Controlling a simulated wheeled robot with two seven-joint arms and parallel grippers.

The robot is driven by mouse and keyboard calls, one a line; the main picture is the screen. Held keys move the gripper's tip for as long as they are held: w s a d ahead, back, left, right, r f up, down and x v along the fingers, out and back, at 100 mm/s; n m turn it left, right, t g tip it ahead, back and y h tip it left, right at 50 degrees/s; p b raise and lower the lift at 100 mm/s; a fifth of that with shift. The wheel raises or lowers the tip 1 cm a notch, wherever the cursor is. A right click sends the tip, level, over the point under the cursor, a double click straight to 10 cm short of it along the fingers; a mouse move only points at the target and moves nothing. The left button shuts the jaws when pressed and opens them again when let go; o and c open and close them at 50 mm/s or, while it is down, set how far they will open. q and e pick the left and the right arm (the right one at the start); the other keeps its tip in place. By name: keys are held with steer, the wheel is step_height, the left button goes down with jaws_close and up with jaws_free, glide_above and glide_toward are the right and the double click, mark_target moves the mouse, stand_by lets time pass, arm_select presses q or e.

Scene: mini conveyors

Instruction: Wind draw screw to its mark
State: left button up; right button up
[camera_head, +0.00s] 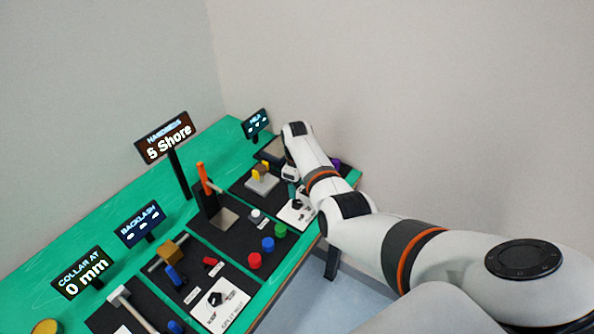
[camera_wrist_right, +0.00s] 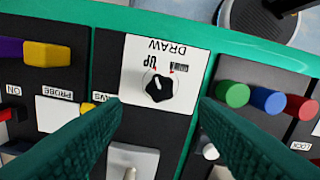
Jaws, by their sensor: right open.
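A white panel labelled DRAW (camera_wrist_right: 200,52) shows upside down in the right wrist view. A black lobed knob (camera_wrist_right: 159,88) sits on it, with "UP" and a second, unreadable label beside a small red mark at its edge. In the head view the knob (camera_head: 298,204) is small, close to my right gripper (camera_head: 291,189). In the wrist view my right gripper (camera_wrist_right: 161,101) is open, its two teal fingers apart on either side of the knob, with nothing between them. I cannot tell how near the fingertips are to the knob's height. My left gripper is out of view.
Green, blue and red buttons (camera_wrist_right: 267,100) stand beside the panel. A yellow block (camera_wrist_right: 48,56) is on the other side. Signs read "HARDNESS 5 Shore" (camera_head: 168,140), "BACKLASH" (camera_head: 140,223) and "COLLAR AT 0 mm" (camera_head: 83,273). An orange-handled device (camera_head: 205,180) stands on the green table.

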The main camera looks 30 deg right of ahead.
steer(key=shift+r+b, duration=0.3)
steer(key=shift+r, duration=2.25)
steer(key=shift+f, duration=0.1)
